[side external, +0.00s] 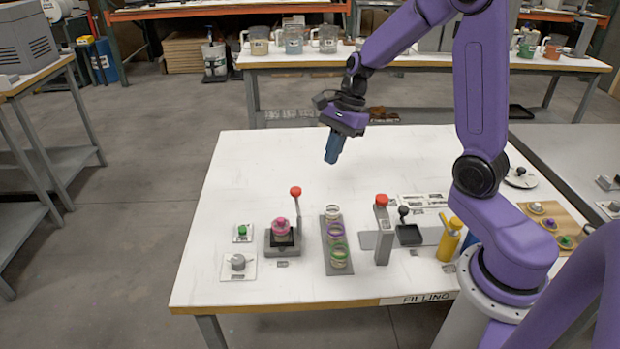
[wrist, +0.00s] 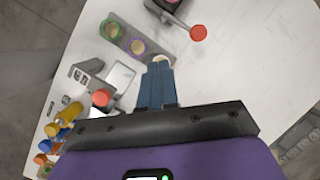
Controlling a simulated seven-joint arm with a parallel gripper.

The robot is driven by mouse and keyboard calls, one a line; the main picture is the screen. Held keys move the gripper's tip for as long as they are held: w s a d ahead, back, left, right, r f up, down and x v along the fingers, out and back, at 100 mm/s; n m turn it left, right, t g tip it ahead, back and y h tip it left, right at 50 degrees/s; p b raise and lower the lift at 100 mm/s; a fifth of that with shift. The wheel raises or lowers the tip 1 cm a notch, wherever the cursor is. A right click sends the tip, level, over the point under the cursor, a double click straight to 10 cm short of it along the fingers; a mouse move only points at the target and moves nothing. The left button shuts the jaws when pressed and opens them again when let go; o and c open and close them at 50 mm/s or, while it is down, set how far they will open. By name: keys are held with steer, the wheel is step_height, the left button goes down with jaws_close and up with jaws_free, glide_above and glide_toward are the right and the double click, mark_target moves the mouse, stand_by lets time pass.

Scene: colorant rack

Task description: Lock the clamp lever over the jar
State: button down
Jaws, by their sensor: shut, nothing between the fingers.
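The clamp (side external: 283,244) is a dark grey base on the white table, left of the middle in the side external view. A jar with a pink top (side external: 280,227) sits in it. The clamp lever (side external: 302,207) stands roughly upright at the clamp's right side, with a red knob (side external: 295,191) on top, clear of the jar. In the wrist view the clamp is cut off at the top edge, and its red knob (wrist: 198,33) shows there. My gripper (side external: 332,160) is shut and empty, in the air behind and right of the clamp, touching nothing. Its blue fingers (wrist: 157,68) are together.
A rack of open-topped jars (side external: 325,262) stands right of the clamp. Beyond it is a grey post with a red top (side external: 382,230) and a yellow bottle (side external: 450,240). A green button (side external: 242,232) and a grey dial (side external: 238,262) lie left. The table's back left is clear.

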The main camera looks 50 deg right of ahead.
steer(key=w+d+f+m+t, duration=0.1)
steer(key=w+d+m, duration=0.1)
steer(key=d+m, duration=0.4)
steer(key=shift+w, duration=0.4)
steer(key=shift+d, duration=0.1)
glide_toward(297, 202)
steer(key=shift+w+d+f, duration=0.85)
steer(key=shift+d+f, duration=0.1)
steer(key=shift+f, duration=1.3)
